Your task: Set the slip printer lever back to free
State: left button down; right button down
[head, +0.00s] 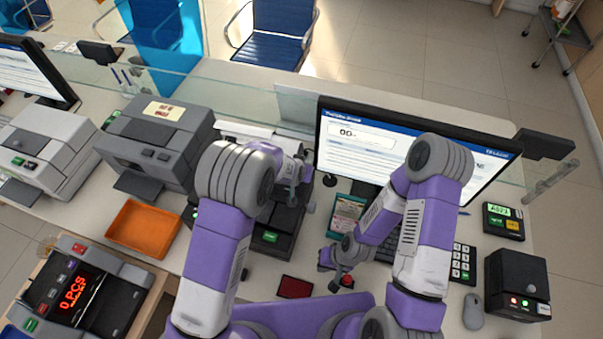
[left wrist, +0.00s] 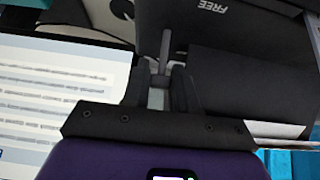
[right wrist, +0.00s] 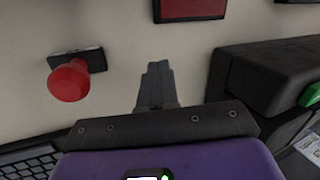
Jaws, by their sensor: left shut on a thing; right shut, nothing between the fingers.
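The slip printer (head: 272,240) is the dark machine with a green button at the middle of the counter. My left arm partly hides it in the head view. In the left wrist view its dark body (left wrist: 250,85) fills the right side, with the word FREE (left wrist: 211,5) at the top. The lever (left wrist: 166,45) is a thin grey rod. My left gripper (left wrist: 160,90) is shut on it; the gripper also shows small in the head view (head: 292,192). My right gripper (right wrist: 156,78) is shut and empty above the counter, and shows in the head view (head: 326,266).
A stamp with a red knob (right wrist: 68,80) and a red pad (right wrist: 190,8) lie near my right gripper. The monitor (head: 345,135) stands behind, with the keyboard (head: 385,248) before it. An orange tray (head: 145,228) and a grey machine (head: 155,140) are to the left.

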pick_arm(q)
jog(key=shift+s, duration=0.1)
dwell(0.3)
jog(key=c, duration=1.2)
grip_release()
jog(key=shift+c, duration=0.2)
jog(key=v, duration=0.7)
jog(key=shift+s+r, duration=0.25)
jog(key=shift+s, duration=0.05)
jog(key=shift+a, duration=0.1)
